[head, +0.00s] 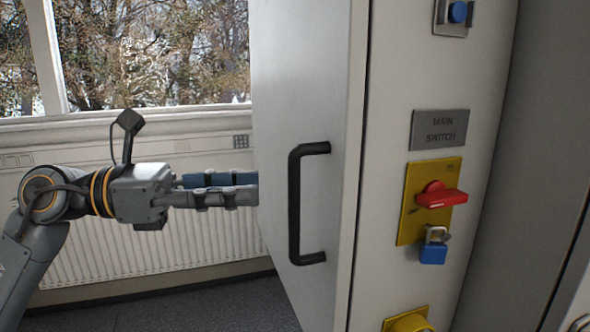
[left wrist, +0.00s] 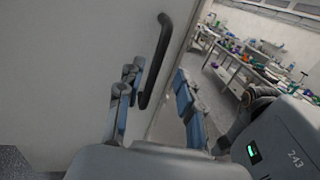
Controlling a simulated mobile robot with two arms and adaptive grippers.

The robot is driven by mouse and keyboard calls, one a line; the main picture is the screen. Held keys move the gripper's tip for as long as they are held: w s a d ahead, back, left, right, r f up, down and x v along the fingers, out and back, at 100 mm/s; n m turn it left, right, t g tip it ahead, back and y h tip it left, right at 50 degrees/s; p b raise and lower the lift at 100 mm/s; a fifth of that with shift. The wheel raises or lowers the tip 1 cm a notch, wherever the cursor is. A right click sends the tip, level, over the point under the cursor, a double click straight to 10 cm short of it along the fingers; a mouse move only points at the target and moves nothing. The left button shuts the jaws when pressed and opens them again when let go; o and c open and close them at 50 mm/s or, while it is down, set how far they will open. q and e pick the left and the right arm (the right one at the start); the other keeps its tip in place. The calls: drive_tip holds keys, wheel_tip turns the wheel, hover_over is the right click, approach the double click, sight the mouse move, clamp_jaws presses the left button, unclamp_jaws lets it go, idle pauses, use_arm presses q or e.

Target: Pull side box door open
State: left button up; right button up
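The side box door is a tall pale grey panel (head: 305,90) with a black bar handle (head: 307,205) near its right edge. I see no clear gap at that edge. The handle also shows in the left wrist view (left wrist: 157,62), upright and slightly slanted. My left gripper (head: 258,188) points right at the handle's height, its fingertips left of the handle and apart from it in the picture. In the left wrist view its two fingers (left wrist: 158,72) are spread apart with nothing held, and the handle lies beyond them. My right gripper is not in view.
Right of the door, the cabinet front carries a main switch with a red knob (head: 441,196) on a yellow plate and a blue padlock (head: 433,252). A radiator (head: 150,247) and a window stand behind my left arm. The left wrist view shows cluttered tables (left wrist: 240,70).

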use_arm(q)
drive_tip(key=d, duration=0.2)
drive_tip(key=d+p, duration=0.1)
drive_tip(key=d, duration=0.2)
drive_tip(key=w+d+p, duration=0.1)
drive_tip(key=d, duration=0.1)
drive_tip(key=shift+d, duration=0.15)
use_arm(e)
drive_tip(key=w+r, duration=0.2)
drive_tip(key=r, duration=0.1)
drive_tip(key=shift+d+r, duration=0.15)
use_arm(q)
clamp_jaws()
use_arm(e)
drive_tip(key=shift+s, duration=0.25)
